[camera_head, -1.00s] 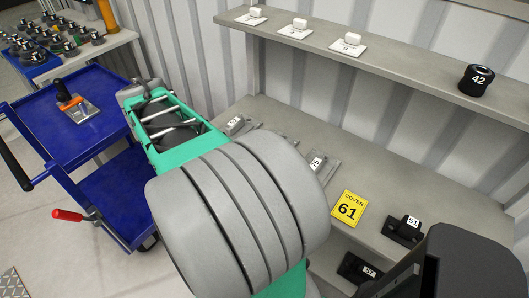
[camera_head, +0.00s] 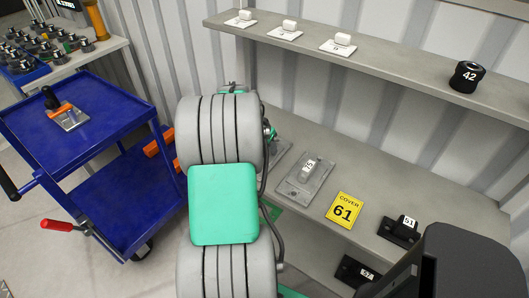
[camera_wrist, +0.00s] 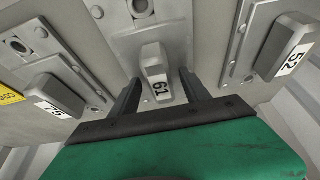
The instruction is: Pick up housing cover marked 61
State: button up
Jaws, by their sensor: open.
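The housing cover marked 61 (camera_wrist: 155,62) is a grey plate with a raised block bearing a white "61" label, seen in the wrist view. My gripper (camera_wrist: 160,92) is open, with one dark finger on each side of that block; I cannot tell whether they touch it. Nothing is held. In the head view my arm hides the gripper and most of the area around this cover. A yellow "COVER 61" sign (camera_head: 344,209) lies on the shelf board.
A cover marked 75 (camera_wrist: 55,97) is left of the gripper and one marked 52 (camera_wrist: 284,50) is right. Black parts marked 51 (camera_head: 402,229) and 57 (camera_head: 356,270) lie nearby. An upper shelf (camera_head: 400,62) runs above. A blue cart (camera_head: 105,100) stands left.

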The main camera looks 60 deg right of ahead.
jog(key=shift+f, duration=0.25)
dwell(0.3)
jog(key=shift+c, duration=0.5)
grip_shut()
jog(key=shift+r, duration=0.1)
dwell(0.9)
